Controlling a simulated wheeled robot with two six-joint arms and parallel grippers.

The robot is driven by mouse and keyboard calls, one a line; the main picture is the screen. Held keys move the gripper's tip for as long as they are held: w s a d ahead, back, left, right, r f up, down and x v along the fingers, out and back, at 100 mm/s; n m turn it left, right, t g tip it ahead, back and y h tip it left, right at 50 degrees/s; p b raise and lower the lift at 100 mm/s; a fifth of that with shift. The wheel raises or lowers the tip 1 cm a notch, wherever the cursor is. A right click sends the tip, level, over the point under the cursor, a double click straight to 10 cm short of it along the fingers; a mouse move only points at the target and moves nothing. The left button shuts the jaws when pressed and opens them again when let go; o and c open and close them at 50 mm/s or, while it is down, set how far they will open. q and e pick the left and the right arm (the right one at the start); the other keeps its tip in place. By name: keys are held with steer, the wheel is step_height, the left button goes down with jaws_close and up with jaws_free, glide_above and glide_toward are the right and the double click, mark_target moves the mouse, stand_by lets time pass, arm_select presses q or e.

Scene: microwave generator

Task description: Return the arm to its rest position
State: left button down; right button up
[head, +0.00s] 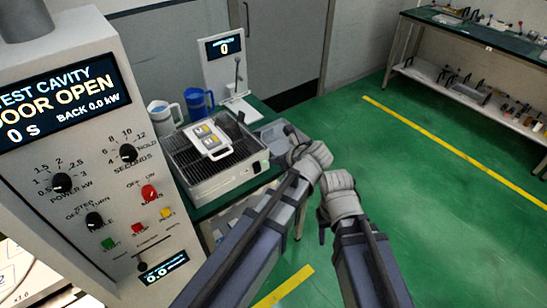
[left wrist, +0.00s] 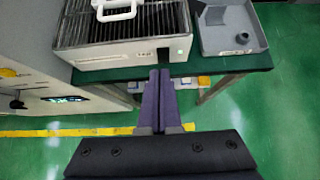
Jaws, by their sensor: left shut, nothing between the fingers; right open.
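My left gripper (head: 303,155) is beside the right edge of the small green-topped table in the head view. Its fingers (left wrist: 160,76) are together and empty in the left wrist view, near the table's front edge. My right gripper (head: 325,222) is to the right of the left one, over the open floor, and holds nothing that I can see.
The green-topped table (left wrist: 120,74) bears a grilled metal box (head: 232,178) with a white handled piece (head: 207,138), a grey tray (head: 272,133), a white mug (head: 163,115) and a blue mug (head: 198,103). A control panel (head: 95,165) reading "DOOR OPEN" stands left. The right floor is clear.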

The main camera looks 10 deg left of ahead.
stand_by(0.5)
arm_select(q)
steer(key=s+a+f+n+g+h, duration=0.2)
steer(key=s+f+n+g+h, duration=0.3)
steer(key=n, duration=0.8)
steer(key=s+a+f+n+h, duration=0.1)
steer(key=s+f+n+h, duration=0.1)
steer(key=s+n, duration=0.8)
steer(key=s+d+g, duration=0.1)
steer(key=s+d, duration=0.3)
steer(key=d, duration=0.7)
steer(key=shift+f+m+y, duration=0.15)
steer(key=shift+m+y, duration=0.25)
